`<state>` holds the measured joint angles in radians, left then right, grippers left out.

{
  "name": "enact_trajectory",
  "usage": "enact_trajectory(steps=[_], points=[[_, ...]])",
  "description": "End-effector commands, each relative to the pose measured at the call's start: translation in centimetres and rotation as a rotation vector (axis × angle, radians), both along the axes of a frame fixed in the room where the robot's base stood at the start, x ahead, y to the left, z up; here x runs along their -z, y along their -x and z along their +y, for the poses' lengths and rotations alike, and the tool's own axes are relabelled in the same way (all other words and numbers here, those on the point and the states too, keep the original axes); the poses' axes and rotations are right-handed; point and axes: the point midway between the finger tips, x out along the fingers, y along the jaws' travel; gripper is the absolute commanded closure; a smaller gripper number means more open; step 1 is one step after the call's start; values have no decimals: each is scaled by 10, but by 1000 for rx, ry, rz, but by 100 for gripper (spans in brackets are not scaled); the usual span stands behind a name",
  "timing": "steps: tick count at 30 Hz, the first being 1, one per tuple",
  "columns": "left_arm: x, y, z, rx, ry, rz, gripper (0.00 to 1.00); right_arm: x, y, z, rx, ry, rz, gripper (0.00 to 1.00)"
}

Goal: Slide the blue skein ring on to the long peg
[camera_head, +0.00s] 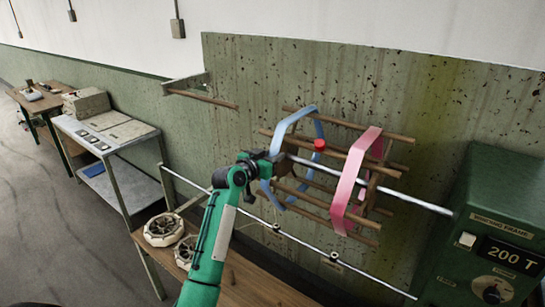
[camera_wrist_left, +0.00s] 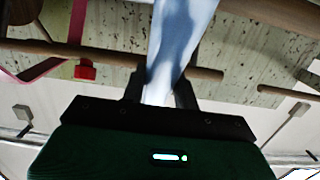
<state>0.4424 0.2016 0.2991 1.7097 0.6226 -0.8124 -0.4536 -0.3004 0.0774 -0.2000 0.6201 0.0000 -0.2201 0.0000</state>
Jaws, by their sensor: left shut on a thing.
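The blue skein ring (camera_head: 299,117) is a wide pale-blue band around the wooden bars of the reel (camera_head: 342,152), at its left end. My left gripper (camera_head: 272,158) is at the ring's left side. In the left wrist view the blue band (camera_wrist_left: 180,35) runs down between the fingers of my left gripper (camera_wrist_left: 160,88), which is shut on it. The long peg (camera_head: 205,98) is a bare wooden rod on a wall bracket, left of the reel and apart from the ring. My right gripper is not in view.
A pink ring (camera_head: 352,175) is around the reel's right part. A red knob (camera_head: 319,144) is between the rings. A metal shaft (camera_head: 415,201) runs to a green machine (camera_head: 500,225). A wooden bench (camera_head: 250,285) with white reels and a metal table (camera_head: 122,130) stand left.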

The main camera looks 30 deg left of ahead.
Motion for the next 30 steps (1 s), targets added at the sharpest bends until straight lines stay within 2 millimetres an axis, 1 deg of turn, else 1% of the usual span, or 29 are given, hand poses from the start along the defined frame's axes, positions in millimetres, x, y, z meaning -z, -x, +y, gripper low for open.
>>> enact_trajectory(steps=[7, 18, 21, 30], points=[[1, 0, 4, -1, -1, -1, 99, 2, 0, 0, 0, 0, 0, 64], [1, -2, 29, -1, -1, 0, 99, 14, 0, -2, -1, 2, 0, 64], [1, -3, 33, -1, -1, 0, 99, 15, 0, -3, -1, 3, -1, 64], [0, -3, 35, 0, 0, -1, 99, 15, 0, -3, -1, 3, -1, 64]])
